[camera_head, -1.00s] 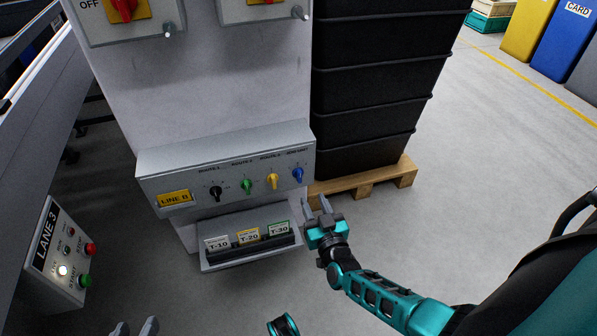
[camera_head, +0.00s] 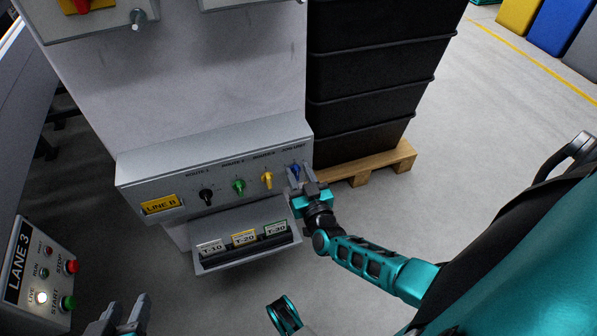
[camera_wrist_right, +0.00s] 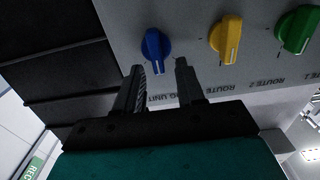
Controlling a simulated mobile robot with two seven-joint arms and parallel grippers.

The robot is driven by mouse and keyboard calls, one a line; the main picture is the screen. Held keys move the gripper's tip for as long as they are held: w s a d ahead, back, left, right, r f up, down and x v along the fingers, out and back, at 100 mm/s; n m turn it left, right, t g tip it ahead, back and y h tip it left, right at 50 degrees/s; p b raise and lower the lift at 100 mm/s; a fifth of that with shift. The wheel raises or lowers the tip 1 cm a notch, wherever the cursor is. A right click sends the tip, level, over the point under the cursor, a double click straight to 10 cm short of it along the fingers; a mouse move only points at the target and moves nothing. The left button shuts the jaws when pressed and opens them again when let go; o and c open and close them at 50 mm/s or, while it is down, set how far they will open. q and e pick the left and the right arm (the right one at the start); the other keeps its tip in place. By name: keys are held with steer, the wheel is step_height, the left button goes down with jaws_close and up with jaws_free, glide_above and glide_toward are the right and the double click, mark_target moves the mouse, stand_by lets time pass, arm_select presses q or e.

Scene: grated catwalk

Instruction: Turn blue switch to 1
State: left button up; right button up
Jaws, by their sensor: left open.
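The blue switch (camera_head: 295,168) is the rightmost knob on the grey LINE B panel (camera_head: 225,150). In the right wrist view the blue switch (camera_wrist_right: 153,45) has a pale pointer line, and its handle stands nearly upright in the picture. My right gripper (camera_head: 300,174) is open in front of it and partly hides it in the head view. In the right wrist view my right gripper's fingertips (camera_wrist_right: 159,66) stand apart, with the knob just beyond and between them. I see no clear contact. My left gripper (camera_head: 127,304) is open and empty at the lower left.
Yellow (camera_head: 267,180), green (camera_head: 239,186) and black (camera_head: 206,196) knobs sit left of the blue one. A tray (camera_head: 245,259) with tags T-10, T-20 and T-30 juts out below. Black crates (camera_head: 375,90) on a pallet (camera_head: 375,166) stand right. A LANE 3 box (camera_head: 38,275) is at left.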

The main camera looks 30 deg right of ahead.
steer(key=shift+c, duration=0.4)
steer(key=c, duration=0.6)
arm_select(q)
steer(key=shift+s, duration=0.1)
arm_select(e)
jaws_close()
arm_select(q)
steer(key=shift+s, duration=0.1)
